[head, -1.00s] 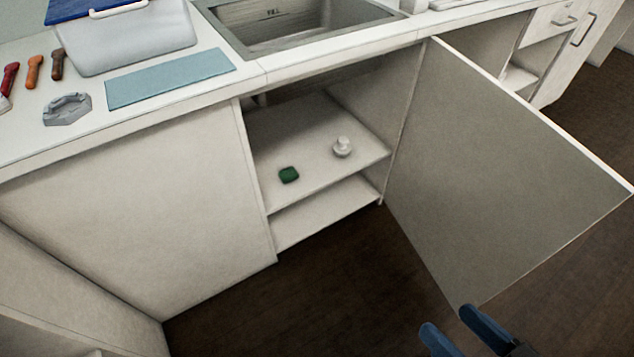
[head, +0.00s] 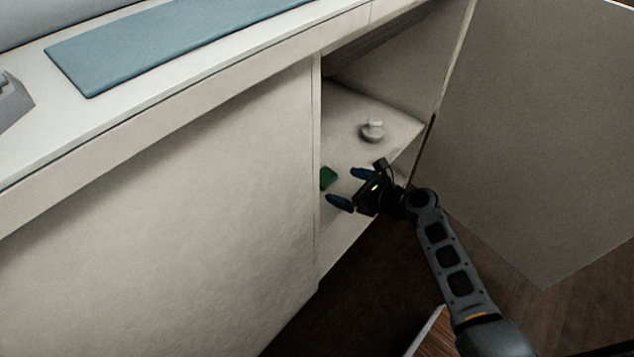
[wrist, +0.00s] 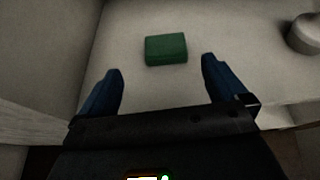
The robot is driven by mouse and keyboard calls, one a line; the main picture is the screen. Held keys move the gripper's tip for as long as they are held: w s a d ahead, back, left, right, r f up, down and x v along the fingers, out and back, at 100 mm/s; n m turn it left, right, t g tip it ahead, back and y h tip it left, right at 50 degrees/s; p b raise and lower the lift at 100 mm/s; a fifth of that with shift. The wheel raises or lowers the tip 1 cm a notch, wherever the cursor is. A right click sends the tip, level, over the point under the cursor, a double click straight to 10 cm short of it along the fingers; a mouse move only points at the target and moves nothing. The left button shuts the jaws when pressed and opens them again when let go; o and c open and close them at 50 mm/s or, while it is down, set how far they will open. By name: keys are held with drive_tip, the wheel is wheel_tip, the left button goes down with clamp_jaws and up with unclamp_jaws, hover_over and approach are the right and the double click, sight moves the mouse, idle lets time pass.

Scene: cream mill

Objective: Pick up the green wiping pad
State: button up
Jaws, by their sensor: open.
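The green wiping pad (head: 328,178) lies on the upper shelf inside the open cabinet, close to the cabinet's left front edge. In the head view its left part is hidden by the cabinet front. In the wrist view the whole pad (wrist: 166,49) shows as a small green block, just beyond my fingertips and about midway between them. My gripper (head: 345,188) is open and empty at the front of the shelf. Its two blue fingers also show in the wrist view (wrist: 160,72), spread apart on either side of the pad's line and not touching it.
A pale round knobbed object (head: 372,131) stands on the same shelf, behind and right of the pad. The open cabinet door (head: 540,130) stands to the right of my arm. A closed panel (head: 190,200) borders the opening on the left. A blue mat (head: 150,45) lies on the counter above.

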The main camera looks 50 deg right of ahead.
sight(324, 175)
drive_tip(key=w, duration=0.2)
drive_tip(key=b, duration=0.1)
drive_tip(key=shift+w+d+f+m, duration=0.35)
drive_tip(key=shift+w+m, duration=0.05)
drive_tip(key=b+x, duration=0.2)
drive_tip(key=x, duration=0.3)
drive_tip(key=shift+w+f+b, duration=0.15)
drive_tip(key=shift+w+b, duration=0.05)
drive_tip(key=shift+b, duration=0.15)
drive_tip(key=shift+w, duration=0.3)
drive_tip(key=shift+c, duration=0.4)
drive_tip(key=c, duration=1)
drive_tip(key=shift+o, duration=0.2)
